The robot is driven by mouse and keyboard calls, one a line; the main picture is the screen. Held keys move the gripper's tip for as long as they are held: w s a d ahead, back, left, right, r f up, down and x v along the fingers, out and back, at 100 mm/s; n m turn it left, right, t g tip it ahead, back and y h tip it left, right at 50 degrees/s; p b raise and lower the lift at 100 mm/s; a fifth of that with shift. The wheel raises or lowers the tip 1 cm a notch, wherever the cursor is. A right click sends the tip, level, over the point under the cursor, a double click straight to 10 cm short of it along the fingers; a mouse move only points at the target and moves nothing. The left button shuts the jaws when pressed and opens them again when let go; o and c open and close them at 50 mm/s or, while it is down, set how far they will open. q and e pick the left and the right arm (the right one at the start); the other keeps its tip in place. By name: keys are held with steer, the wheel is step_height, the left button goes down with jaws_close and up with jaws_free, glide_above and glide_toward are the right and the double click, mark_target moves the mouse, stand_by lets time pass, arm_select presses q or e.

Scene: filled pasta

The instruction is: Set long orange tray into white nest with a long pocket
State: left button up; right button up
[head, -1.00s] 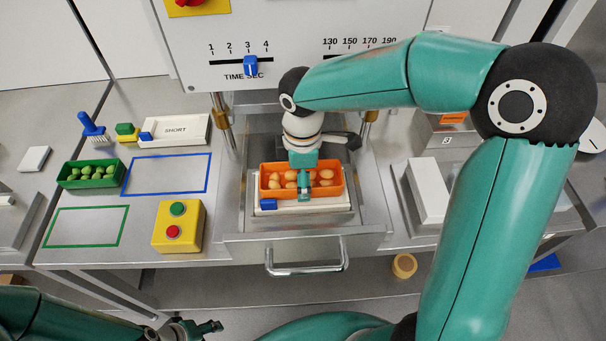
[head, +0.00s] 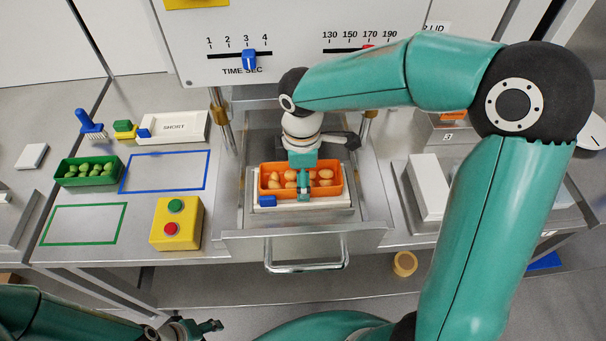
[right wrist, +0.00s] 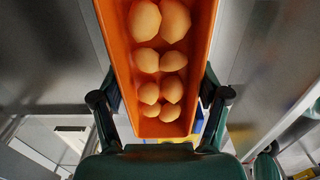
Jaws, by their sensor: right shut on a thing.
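The long orange tray (head: 331,193) holds several pale round pasta pieces. It lies level over the white nest (head: 335,203) in the open drawer. The nest's front edge, with a blue block (head: 267,201) at its left, shows below the tray; its pocket is hidden. I cannot tell whether the tray is seated or just above. My right gripper (head: 304,187) is over the tray's middle and shut on it. In the right wrist view the tray (right wrist: 118,45) runs between my right gripper's fingers (right wrist: 160,100). My left gripper (head: 208,328) is at the bottom left, away from everything; its opening is unclear.
The drawer (head: 375,238) has a front handle (head: 305,268). A panel with sliders (head: 285,45) stands behind. Left are a yellow button box (head: 177,236), a green tray (head: 88,181), and a white nest marked SHORT (head: 190,128). Blue and green outlined areas are empty.

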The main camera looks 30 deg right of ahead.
steer(key=shift+f+b, duration=0.3)
steer(key=shift+f, duration=0.1)
stand_by(0.4)
steer(key=o, duration=1.3)
step_height(320, 180, up, 12)
steer(key=shift+f, duration=0.1)
